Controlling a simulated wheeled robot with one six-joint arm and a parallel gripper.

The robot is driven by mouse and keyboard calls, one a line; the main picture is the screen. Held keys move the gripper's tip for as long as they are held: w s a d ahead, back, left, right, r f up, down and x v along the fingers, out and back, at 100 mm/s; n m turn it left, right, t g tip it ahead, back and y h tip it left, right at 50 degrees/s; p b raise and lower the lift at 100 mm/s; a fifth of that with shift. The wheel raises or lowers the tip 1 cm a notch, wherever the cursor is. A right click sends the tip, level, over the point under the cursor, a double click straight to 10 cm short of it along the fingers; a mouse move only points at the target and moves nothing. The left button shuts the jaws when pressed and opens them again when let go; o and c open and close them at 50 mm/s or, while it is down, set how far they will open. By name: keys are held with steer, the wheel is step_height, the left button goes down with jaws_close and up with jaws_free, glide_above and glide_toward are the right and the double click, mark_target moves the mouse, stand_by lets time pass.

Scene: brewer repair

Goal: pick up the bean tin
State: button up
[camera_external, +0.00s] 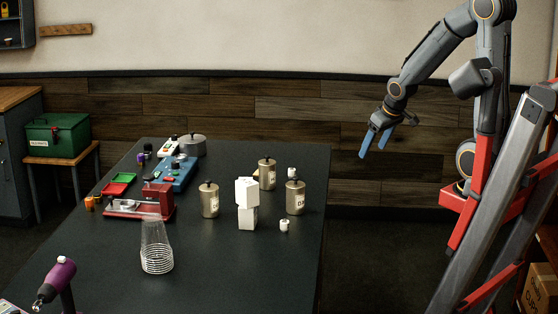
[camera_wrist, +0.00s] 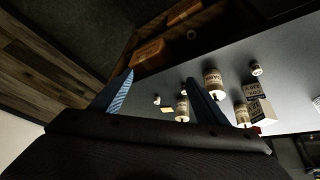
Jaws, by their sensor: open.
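Three tan tins with dark knobbed lids stand upright on the table: a left tin (camera_external: 209,202), a back tin (camera_external: 267,177) and a right tin (camera_external: 295,201). Their labels are too small to tell surely which is the bean tin. My gripper (camera_external: 373,151) is open and empty, in the air to the right of the table, apart from all the tins. In the wrist view my gripper (camera_wrist: 161,77) shows both blue fingers spread.
Two stacked white boxes (camera_external: 247,218) stand between the left and right tins. Small white cups (camera_external: 284,225) are close by. A stack of clear cups (camera_external: 157,258), a red device (camera_external: 158,200) and a grey pot (camera_external: 192,145) are further left. The table's right side (camera_external: 305,265) is bare.

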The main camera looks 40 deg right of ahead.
steer(key=w+a+f+n+t+y+b, duration=0.15)
steer(key=w+t+b, duration=0.25)
steer(key=w, duration=0.6)
step_height(320, 180, up, 2)
steer(key=n+t+y+b, duration=0.3)
steer(key=n+y+b, duration=0.4)
steer(key=y, duration=0.5)
glide_above(299, 188)
steer(key=d, duration=0.4)
steer(key=f, duration=1.6)
steer(key=shift+w+a, duration=0.2)
steer(key=shift+w, duration=0.05)
steer(key=shift+p+x, duration=0.65)
steer(key=shift+x, duration=0.55)
steer(key=shift+f+p+x, duration=0.2)
steer(key=shift+p+x, duration=0.4)
steer(key=shift+x, duration=0.7)
steer(key=shift+f+p+x, duration=0.15)
steer(key=shift+p+x, duration=0.45)
steer(key=shift+x, duration=0.7)
steer(key=c, duration=1.2)
steer(key=shift+w, duration=0.1)
steer(key=shift+c, duration=0.4)
